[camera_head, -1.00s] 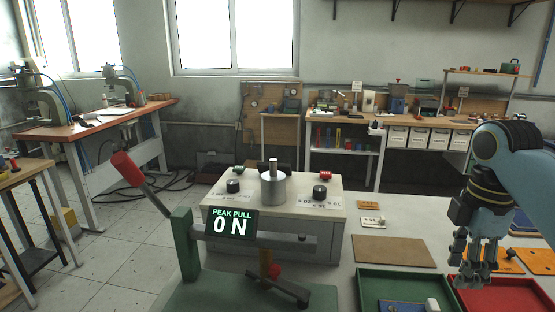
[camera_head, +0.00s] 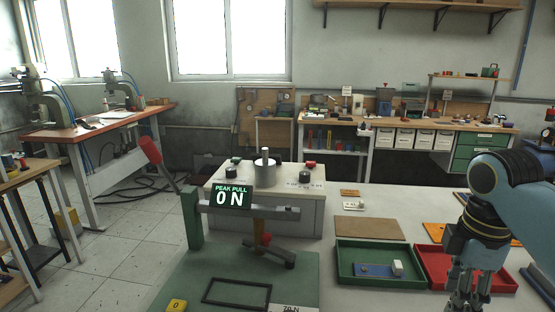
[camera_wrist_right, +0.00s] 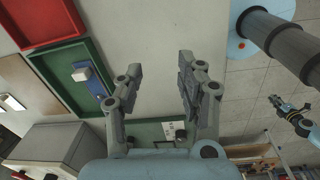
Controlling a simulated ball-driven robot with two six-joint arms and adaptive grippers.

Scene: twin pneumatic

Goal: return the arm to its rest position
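My right arm (camera_head: 497,195) comes in from the right in the head view. Its right gripper (camera_head: 463,303) points down at the bottom edge, in front of the red tray, with its tips partly cut off. In the right wrist view the two fingers (camera_wrist_right: 158,62) are spread apart with nothing between them. What looks like my left gripper (camera_wrist_right: 277,101) shows small at the right of the wrist view, over the floor and away from the bench. Its finger opening is too small to tell. The left arm is not in the head view.
The bench holds a green tray (camera_head: 345,277) with a blue block (camera_head: 372,270), a red tray (camera_head: 424,282), a grey control box (camera_head: 310,213) and a lever stand (camera_head: 193,222) reading 0 N. A brown mat (camera_head: 368,228) lies behind the trays. Tiled floor (camera_head: 110,235) is open at left.

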